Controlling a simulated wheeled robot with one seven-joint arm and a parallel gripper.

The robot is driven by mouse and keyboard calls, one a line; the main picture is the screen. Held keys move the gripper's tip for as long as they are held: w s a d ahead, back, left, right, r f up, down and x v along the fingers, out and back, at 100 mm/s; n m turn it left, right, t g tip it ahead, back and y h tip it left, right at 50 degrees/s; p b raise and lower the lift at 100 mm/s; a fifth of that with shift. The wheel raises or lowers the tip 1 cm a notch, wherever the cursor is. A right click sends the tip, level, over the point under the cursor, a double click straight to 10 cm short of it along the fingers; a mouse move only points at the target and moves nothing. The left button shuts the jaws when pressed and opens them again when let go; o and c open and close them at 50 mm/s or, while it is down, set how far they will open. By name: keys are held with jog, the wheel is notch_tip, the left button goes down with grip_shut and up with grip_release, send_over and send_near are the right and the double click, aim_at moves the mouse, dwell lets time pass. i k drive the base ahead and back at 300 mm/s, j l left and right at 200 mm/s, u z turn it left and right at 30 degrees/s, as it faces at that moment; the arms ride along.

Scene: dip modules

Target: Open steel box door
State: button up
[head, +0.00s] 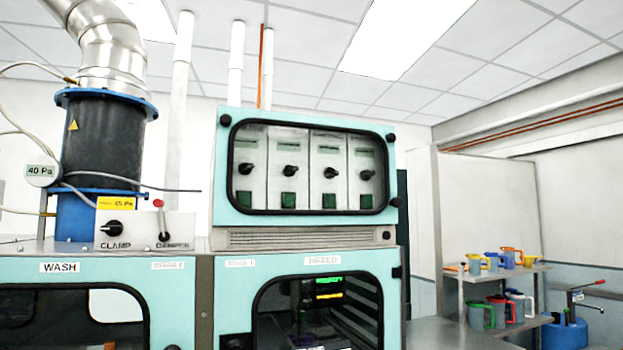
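Only the head view is given, and my gripper is not in it. No door is labelled as the steel box door, so I cannot tell which one is meant. A teal cabinet front (237,294) with a dark-edged window is at the lower middle; its window shows a dark inside with shelf rails and a lit green and yellow display. Left of it is a teal front labelled WASH (160,290), also with a window. Both look closed, and their lower parts are cut off by the frame. Above sits a teal control box (221,190) with several black knobs behind a window.
A clamp and damper panel (145,230) stands on the left cabinet's top beside a dark cylinder (103,145) with a metal duct. At right, a shelf (505,272) holds several coloured jugs. A blue vessel (566,333) with a lever stands at the far right.

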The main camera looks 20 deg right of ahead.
aim_at(227, 212)
jog(key=i+l+u, duration=0.65)
jog(key=l, duration=0.2)
jog(key=k+j, duration=0.05)
jog(key=k, duration=0.05)
